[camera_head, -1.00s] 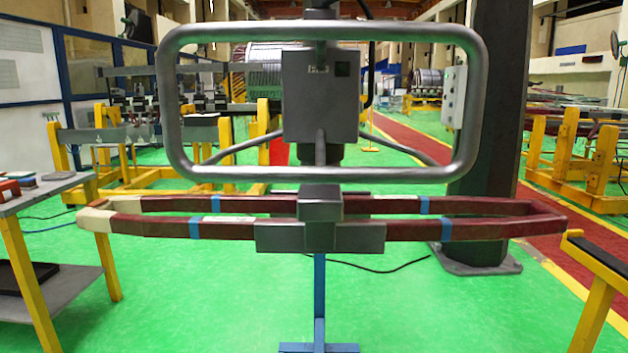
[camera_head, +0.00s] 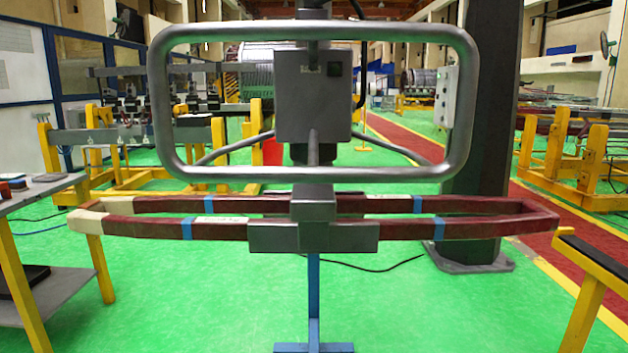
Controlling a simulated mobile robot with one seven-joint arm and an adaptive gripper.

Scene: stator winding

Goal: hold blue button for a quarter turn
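I cannot make out a blue button in this view. A pale grey control box (camera_head: 446,97) is fixed to the left side of a dark pillar (camera_head: 490,150), with small round marks too small to tell by colour. A dark red coil (camera_head: 400,230) with blue bands and a cream-wrapped left end is held level by a grey clamp (camera_head: 313,237) in the middle. My gripper is not in view.
A grey-topped table (camera_head: 40,192) with yellow legs stands at the left. A yellow stand (camera_head: 590,290) is at the front right. The coil and tube frame span the middle, with a blue post (camera_head: 313,290) below. Green floor (camera_head: 190,310) is open around it.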

